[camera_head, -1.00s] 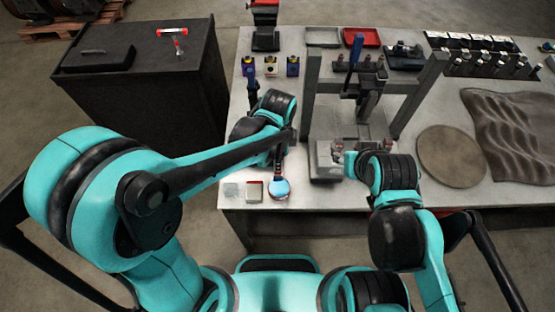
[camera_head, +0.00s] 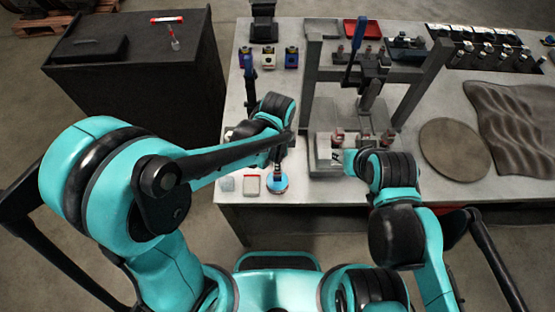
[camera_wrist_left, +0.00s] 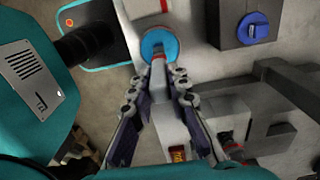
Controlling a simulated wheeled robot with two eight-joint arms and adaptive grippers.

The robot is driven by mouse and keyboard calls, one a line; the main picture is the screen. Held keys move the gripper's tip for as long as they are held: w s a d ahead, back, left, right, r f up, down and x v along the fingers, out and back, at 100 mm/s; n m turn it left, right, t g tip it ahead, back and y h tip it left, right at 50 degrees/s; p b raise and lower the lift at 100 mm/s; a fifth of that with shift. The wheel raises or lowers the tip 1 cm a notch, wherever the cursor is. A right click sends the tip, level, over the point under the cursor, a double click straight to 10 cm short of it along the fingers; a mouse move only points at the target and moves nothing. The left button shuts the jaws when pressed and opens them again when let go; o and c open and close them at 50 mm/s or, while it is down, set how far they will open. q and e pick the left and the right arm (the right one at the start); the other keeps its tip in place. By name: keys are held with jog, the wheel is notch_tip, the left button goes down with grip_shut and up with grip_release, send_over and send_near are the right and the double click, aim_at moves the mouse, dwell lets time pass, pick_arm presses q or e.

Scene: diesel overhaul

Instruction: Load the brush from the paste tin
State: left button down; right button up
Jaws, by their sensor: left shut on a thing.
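The paste tin (camera_head: 278,187) is a small round tin with blue contents near the bench's front left edge. It also shows at the top of the left wrist view (camera_wrist_left: 150,35). My left gripper (camera_head: 279,153) is above the tin and points down, shut on the brush (camera_wrist_left: 158,68). The brush's lower end is over or in the blue paste; I cannot tell whether it touches. My right gripper (camera_head: 348,160) is by the press base, its fingers largely hidden by its own arm.
A pale block with a red edge (camera_head: 252,185) and a grey pad (camera_head: 225,184) lie left of the tin. The press frame (camera_head: 311,100) stands to the right. Small coloured blocks (camera_head: 267,58) are farther back. A round mat (camera_head: 447,148) lies at right.

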pick_arm(q)
jog(key=shift+f+b, duration=0.55)
jog(key=shift+b, duration=0.1)
dwell(1.9)
jog(key=shift+s+r, duration=0.1)
jog(key=shift+r+p, duration=2.65)
jog(key=shift+r, duration=0.85)
jog(key=shift+f, duration=0.1)
